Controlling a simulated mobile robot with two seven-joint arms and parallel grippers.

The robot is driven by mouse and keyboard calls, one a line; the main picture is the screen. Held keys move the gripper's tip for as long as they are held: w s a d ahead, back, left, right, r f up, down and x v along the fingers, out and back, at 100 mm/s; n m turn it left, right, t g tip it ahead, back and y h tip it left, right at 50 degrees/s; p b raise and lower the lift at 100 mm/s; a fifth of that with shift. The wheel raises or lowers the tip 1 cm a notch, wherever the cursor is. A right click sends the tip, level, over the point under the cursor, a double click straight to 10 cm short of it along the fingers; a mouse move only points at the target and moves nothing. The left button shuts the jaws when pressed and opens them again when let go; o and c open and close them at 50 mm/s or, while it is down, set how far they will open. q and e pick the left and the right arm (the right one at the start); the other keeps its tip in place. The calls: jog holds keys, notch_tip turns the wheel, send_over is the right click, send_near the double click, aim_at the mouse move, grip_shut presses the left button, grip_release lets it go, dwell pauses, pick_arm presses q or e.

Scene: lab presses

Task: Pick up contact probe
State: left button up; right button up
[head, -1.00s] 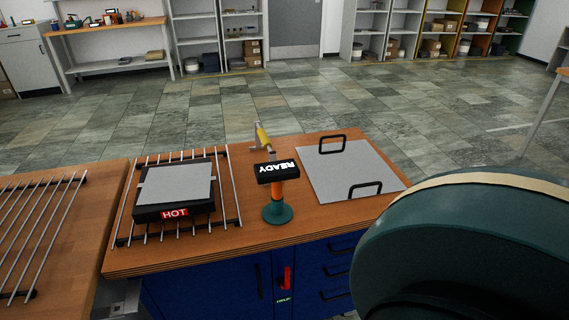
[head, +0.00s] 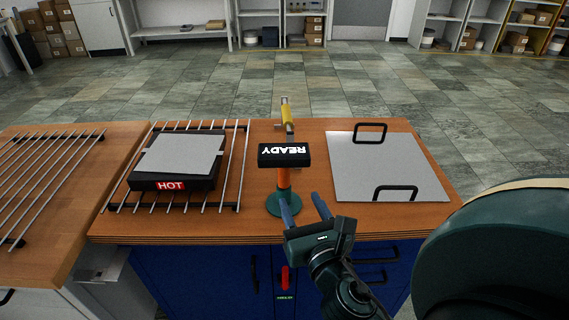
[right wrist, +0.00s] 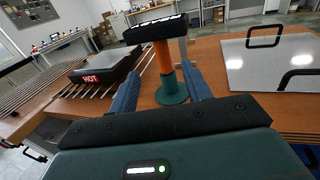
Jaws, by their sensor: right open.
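What looks like the contact probe (head: 284,178) stands upright near the middle of the worktop. It has a black head marked READY, upside down in the head view, an orange stem and a round teal base. My right gripper (head: 304,207) is open and empty at the table's front edge, close in front of the probe. In the right wrist view the orange stem (right wrist: 163,58) appears between the two blue fingers, beyond them. My left gripper is not in view.
A black block marked HOT (head: 172,184) with a grey plate on top sits on a metal rack (head: 229,180) to the left. A grey plate with two black handles (head: 385,165) lies to the right. Blue drawers (head: 205,285) are below the worktop (head: 262,227).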

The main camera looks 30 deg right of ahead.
aim_at(284, 164)
jog(key=p+x, duration=0.1)
jog(key=x, duration=0.6)
jog(key=shift+w+d, duration=0.1)
jog(key=shift+w, duration=0.2)
jog(key=shift+p+x, duration=0.6)
jog(key=shift+x, duration=2)
jog(key=shift+d+r, duration=0.1)
jog(key=shift+r, duration=0.1)
jog(key=shift+c, duration=0.4)
grip_shut()
